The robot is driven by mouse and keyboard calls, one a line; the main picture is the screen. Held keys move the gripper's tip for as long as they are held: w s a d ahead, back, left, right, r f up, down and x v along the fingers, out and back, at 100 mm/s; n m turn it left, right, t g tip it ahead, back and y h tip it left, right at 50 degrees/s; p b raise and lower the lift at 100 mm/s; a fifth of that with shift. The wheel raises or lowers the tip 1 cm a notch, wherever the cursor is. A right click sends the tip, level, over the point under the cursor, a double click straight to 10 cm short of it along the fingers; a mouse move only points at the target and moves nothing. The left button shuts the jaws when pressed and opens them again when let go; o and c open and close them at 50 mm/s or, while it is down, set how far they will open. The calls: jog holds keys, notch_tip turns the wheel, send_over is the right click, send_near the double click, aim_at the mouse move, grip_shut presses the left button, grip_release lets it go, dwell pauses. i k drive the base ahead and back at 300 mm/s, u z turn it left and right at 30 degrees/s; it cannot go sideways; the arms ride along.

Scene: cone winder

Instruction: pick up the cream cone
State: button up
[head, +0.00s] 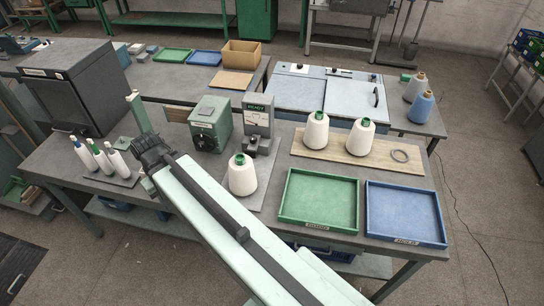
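Three cream cones with green tips stand upright on the bench. One cream cone (242,177) is on a grey plate in front of the grey READY unit. Two more cream cones (316,132) (360,138) stand on a wooden board (338,155) to the right. My arm reaches from the lower right to the left part of the bench. My gripper (142,145) is at its far end, left of the nearest cone and apart from all three cones. Its fingertips are not clear, so I cannot tell whether it is open or shut.
Slim white bobbins (102,160) stand left of my gripper. A green box unit (211,124) and the READY unit (258,116) stand behind the nearest cone. A green tray (318,202) and a blue tray (404,214), both empty, lie at the right front.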

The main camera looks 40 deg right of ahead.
aim_at(243, 181)
jog(key=k, duration=1.1)
jog(key=u, duration=0.6)
jog(key=i, duration=1.6)
jog(key=z, duration=2.65)
jog(key=i, duration=0.65)
jog(key=u, duration=0.6)
